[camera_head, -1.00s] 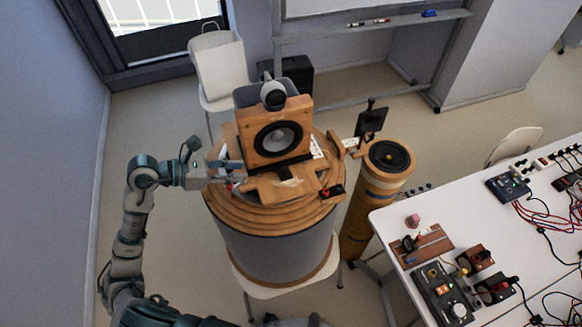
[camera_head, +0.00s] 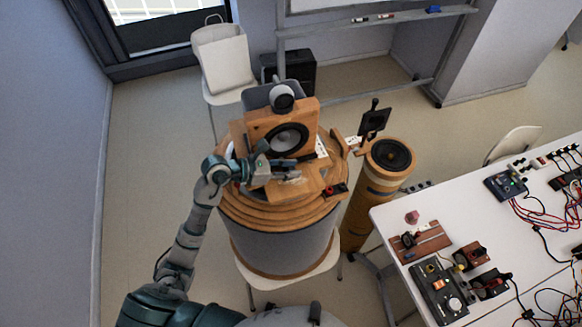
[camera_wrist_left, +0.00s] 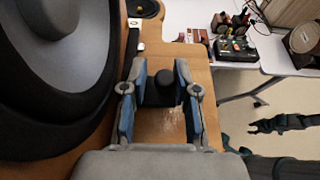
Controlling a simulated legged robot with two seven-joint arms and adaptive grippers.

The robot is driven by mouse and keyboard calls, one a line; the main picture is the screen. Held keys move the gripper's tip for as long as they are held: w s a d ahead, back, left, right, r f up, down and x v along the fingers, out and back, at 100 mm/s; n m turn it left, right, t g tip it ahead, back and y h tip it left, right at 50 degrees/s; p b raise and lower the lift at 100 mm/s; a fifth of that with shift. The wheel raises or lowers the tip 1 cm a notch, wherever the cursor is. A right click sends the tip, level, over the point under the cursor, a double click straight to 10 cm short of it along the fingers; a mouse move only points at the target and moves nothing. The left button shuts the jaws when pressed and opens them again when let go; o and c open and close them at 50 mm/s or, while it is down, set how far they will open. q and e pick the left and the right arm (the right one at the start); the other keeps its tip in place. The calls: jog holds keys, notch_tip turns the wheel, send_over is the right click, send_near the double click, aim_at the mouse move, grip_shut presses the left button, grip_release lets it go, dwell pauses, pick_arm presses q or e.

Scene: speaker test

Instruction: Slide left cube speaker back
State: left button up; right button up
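The wooden cube speaker (camera_head: 268,118) with a dark round cone stands on a round wooden-topped drum (camera_head: 265,217), with a grey ball-shaped part at its top. Its big dark cone (camera_wrist_left: 45,75) fills the left of the left wrist view. My left gripper (camera_head: 292,166) is across the front of the speaker, low by the cone. In the left wrist view the gripper (camera_wrist_left: 160,95) has its fingers apart, with a short black knob (camera_wrist_left: 165,84) between or just beyond them. I cannot tell whether it touches the speaker. A dark green shape at the wrist view's right may be my right arm.
A tall wooden column speaker (camera_head: 390,158) stands right of the drum. A white table (camera_head: 400,222) with controls and cables is at the right. A white chair (camera_head: 222,62) and a black box (camera_head: 295,68) are behind.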

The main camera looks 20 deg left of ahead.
aim_at(282, 148)
pick_arm(q)
jog(key=shift+a+f, duration=0.15)
jog(key=shift+a, duration=0.05)
jog(key=shift+c, duration=1)
jog(key=c, duration=0.4)
jog(key=shift+d, duration=0.15)
jog(key=shift+s+d, duration=0.15)
jog(key=shift+s, duration=0.1)
jog(key=w+a+b, duration=0.1)
jog(key=w, duration=0.1)
jog(key=w+a+b, duration=0.1)
jog(key=w+a, duration=0.1)
jog(key=w+a+b, duration=0.1)
jog(key=w+b, duration=0.1)
jog(key=shift+w+a, duration=0.15)
jog(key=shift+w, duration=0.1)
jog(key=shift+w+a, duration=0.15)
jog(key=shift+w, duration=0.05)
jog(key=shift+r, duration=0.3)
pick_arm(e)
jog(key=f, duration=0.3)
jog(key=shift+s+a+f, duration=0.25)
jog(key=shift+a+f, duration=0.1)
jog(key=shift+a, duration=0.05)
